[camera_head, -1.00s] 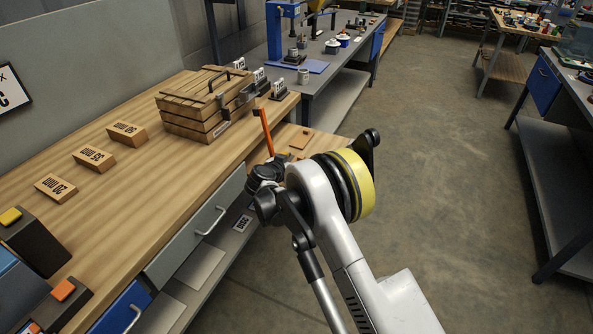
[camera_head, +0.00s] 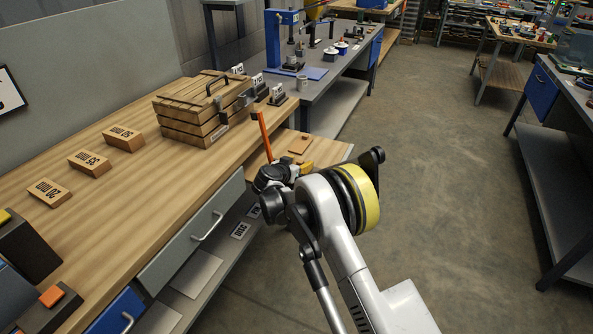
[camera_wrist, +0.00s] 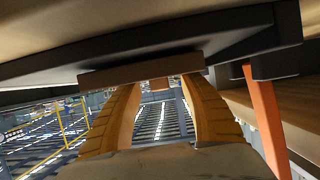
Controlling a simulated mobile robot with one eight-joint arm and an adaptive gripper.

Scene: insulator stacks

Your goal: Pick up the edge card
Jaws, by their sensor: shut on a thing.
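The edge card appears as a thin brown strip (camera_wrist: 140,73) at my fingertips in the wrist view, seen edge-on below a dark panel. My gripper (camera_wrist: 158,84) is shut on it, with ribbed yellow-orange fingers on both sides. Whether the card is clear of the panel cannot be told. In the head view my gripper (camera_head: 306,167) is mostly hidden behind my arm; a bit of yellow finger shows over the low wooden surface. The held card cannot be made out there.
An orange upright bar (camera_head: 264,137) stands close to my gripper; it is also at right in the wrist view (camera_wrist: 265,120). A small wooden plate (camera_head: 300,143) lies on the low surface (camera_head: 335,150). A slatted crate (camera_head: 200,108) stands on the bench.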

